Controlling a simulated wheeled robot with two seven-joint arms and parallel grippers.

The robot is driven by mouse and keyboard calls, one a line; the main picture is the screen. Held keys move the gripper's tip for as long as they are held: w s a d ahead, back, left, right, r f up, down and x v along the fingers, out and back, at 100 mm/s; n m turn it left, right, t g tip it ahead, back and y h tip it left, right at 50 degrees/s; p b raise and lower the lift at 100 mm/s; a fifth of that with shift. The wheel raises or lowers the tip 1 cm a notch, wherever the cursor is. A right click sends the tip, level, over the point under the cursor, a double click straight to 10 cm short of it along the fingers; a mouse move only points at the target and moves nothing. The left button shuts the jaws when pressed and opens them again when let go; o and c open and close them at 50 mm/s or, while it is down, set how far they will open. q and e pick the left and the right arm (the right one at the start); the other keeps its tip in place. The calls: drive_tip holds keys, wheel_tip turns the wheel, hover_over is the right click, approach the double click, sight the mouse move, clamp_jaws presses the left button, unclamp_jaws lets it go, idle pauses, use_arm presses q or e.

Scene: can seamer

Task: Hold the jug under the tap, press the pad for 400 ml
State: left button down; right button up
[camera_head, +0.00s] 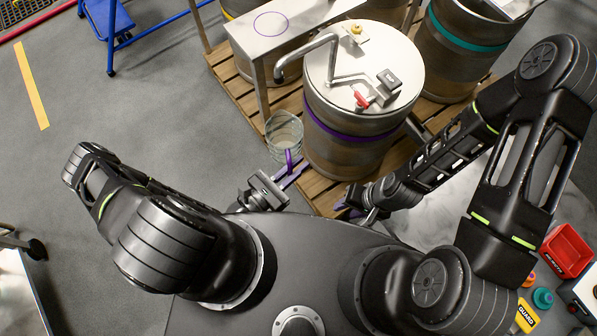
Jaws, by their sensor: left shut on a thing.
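A clear jug (284,129) with a purple handle (289,158) is left of a steel keg (350,140) with a purple band. My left gripper (291,172), with purple fingertips, is shut on the jug's handle. A bent metal tap (318,44) rises from the keg's lid, its spout end pointing down a little above the jug in the picture. I cannot tell whether the jug is directly beneath it. A dark box with a grey top, perhaps the pad (389,79), sits on the lid near a red lever (361,99). My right gripper (346,208) is low before the keg; its jaw opening is unclear.
The keg stands on a wooden pallet (222,68) with a teal-banded keg (455,48) and a small metal table (290,22). A blue step stool (104,18) is at upper left. A red bin (566,250) lies at right.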

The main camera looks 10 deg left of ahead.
sight(289, 130)
use_arm(q)
drive_tip(key=shift+w+a, duration=0.55)
drive_tip(key=shift+w, duration=1.4)
drive_tip(key=shift+w+a, duration=0.55)
drive_tip(key=shift+w, duration=1.35)
drive_tip(key=shift+w+a, duration=0.55)
drive_tip(key=shift+w, duration=1.4)
